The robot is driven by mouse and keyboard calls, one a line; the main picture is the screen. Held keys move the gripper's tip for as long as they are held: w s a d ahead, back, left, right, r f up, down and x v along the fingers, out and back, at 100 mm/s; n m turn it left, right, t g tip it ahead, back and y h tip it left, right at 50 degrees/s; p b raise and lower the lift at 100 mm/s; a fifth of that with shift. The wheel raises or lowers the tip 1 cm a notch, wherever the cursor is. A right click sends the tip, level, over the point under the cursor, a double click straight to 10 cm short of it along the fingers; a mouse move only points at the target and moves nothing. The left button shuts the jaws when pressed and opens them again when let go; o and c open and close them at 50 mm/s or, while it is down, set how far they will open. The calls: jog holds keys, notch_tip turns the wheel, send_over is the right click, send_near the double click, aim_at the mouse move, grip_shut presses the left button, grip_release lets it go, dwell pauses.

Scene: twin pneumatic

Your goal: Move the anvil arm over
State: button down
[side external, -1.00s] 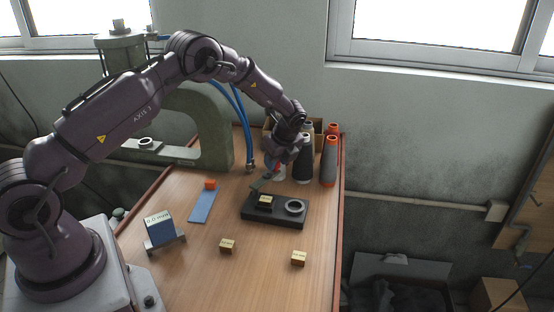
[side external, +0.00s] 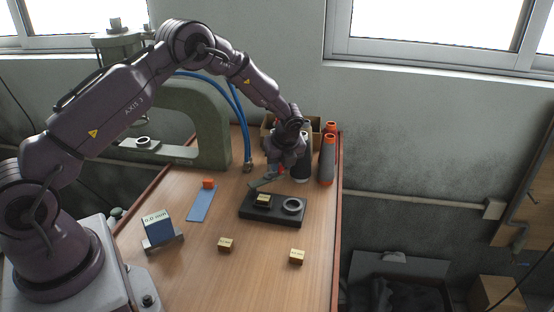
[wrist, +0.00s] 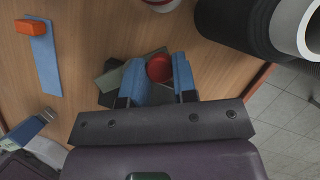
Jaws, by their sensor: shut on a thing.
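A black fixture base (side external: 270,215) lies on the bench, bearing a brass block (side external: 263,200) and a grey ring (side external: 293,205). A flat grey-green bar, which seems to be the anvil arm (side external: 262,184), sticks out at the base's back edge, below my gripper (side external: 279,172). In the wrist view, my gripper (wrist: 158,82) has its blue fingers on either side of a round red knob (wrist: 159,68), shut on it. The grey-green bar also shows in the wrist view (wrist: 112,80), left of the fingers. How the knob joins the bar is hidden.
Thread cones (side external: 328,160) and a cardboard box stand behind my gripper. A blue strip with an orange block (side external: 208,183), a display block (side external: 157,228) and two loose brass blocks (side external: 225,244) lie on the bench. A green press frame (side external: 212,125) stands at back left.

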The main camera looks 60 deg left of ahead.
jog(key=d+m+t, duration=0.1)
jog(key=m, duration=0.1)
jog(key=s+d+m+t+h, duration=0.1)
jog(key=d+m, duration=0.1)
jog(key=m, duration=0.1)
jog(key=s+d+m, duration=0.1)
jog(key=d+m, duration=0.1)
jog(key=m, duration=0.1)
jog(key=shift+s+d+r+t+h, duration=0.1)
jog(key=shift+s+d+t+h, duration=0.15)
jog(key=shift+t+h, duration=0.15)
jog(key=shift+s+d+m+h, duration=0.3)
jog(key=shift+s+m, duration=0.15)
jog(key=shift+m, duration=0.55)
jog(key=s+m, duration=0.1)
jog(key=m, duration=0.1)
jog(key=s+d+m+h, duration=0.1)
jog(key=s+m, duration=0.1)
jog(key=shift+d+t+h, duration=0.1)
jog(key=shift+t+h, duration=0.2)
jog(key=shift+s+d+m+h, duration=0.1)
jog(key=shift+s+m+h, duration=0.4)
jog(key=shift+m, duration=0.55)
jog(key=shift+s+m+h, duration=0.3)
jog(key=shift+s+m, duration=0.4)
jog(key=shift+m, duration=0.35)
jog(key=c, duration=1.2)
grip_release()
jog(key=shift+s, duration=0.1)
